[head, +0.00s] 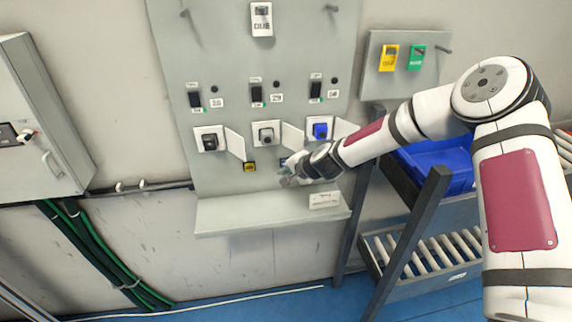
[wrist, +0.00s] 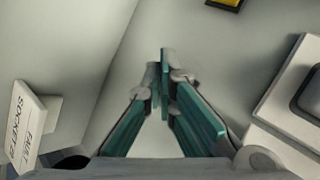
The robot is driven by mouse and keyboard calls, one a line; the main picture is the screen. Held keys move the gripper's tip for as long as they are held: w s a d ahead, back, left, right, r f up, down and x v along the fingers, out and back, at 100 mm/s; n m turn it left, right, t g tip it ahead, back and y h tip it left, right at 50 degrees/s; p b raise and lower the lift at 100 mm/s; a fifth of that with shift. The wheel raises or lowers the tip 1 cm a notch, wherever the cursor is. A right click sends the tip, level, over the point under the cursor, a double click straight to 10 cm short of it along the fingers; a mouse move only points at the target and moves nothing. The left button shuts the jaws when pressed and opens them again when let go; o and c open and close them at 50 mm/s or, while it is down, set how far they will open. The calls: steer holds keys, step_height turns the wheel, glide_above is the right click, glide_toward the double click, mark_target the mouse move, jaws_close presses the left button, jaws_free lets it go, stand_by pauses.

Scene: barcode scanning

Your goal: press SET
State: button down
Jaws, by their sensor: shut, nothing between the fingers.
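My gripper (head: 286,182) is in front of the lower part of the grey panel (head: 225,180), just above its shelf. In the wrist view my gripper (wrist: 165,60) shows its teal fingers together at the tips, with nothing between them. A small yellow piece (head: 250,167) sits on the panel left of my gripper; it is cut off at the top of the wrist view (wrist: 226,3). I cannot read SET on either piece, and contact with the panel cannot be told.
Sockets with open flaps, grey (head: 266,136) and blue (head: 320,130), sit above my gripper. A rack with a blue bin (head: 440,165) is right.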

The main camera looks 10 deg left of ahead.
steer(key=shift+w, duration=0.1)
steer(key=shift+w+a, duration=0.1)
steer(key=shift+w, duration=0.25)
steer(key=shift+w+a+b, duration=0.15)
steer(key=shift+w+b, duration=0.15)
steer(key=shift+b, duration=0.15)
stand_by(0.3)
steer(key=shift+w+a+r, duration=0.1)
steer(key=shift+w+r, duration=0.25)
steer(key=shift+w, duration=0.1)
stand_by(0.7)
steer(key=shift+s, duration=0.2)
steer(key=shift+s+d+f+p, duration=0.1)
steer(key=shift+s+d+p, duration=0.25)
steer(key=shift+s, duration=0.25)
